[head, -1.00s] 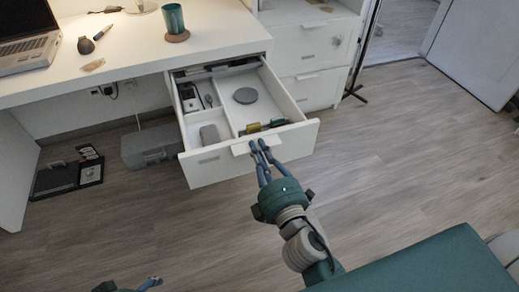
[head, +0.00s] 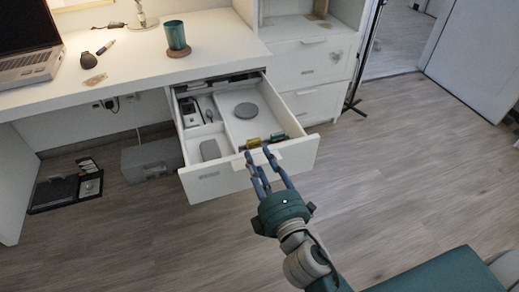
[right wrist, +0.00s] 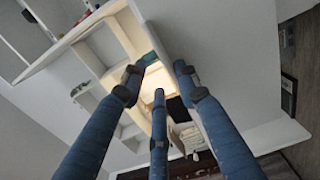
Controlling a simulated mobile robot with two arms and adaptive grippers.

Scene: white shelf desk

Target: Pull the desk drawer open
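The white desk drawer (head: 208,183) stands pulled out from under the desk top in the head view, with its inside showing. A small pale handle tab (head: 279,155) is at the top of its front panel. My right gripper (head: 258,153) is at this tab, its fingertips overlapping the drawer's top front edge. Its fingers are spread apart, and I see nothing held between them. Whether a fingertip touches the tab I cannot tell. The right wrist view shows three blue fingers (right wrist: 158,88) with their tips apart. My left gripper is not in view.
A laptop (head: 28,60) and a teal cup (head: 175,35) stand on the desk. A grey case (head: 150,160) lies below. The floor before the drawer is clear.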

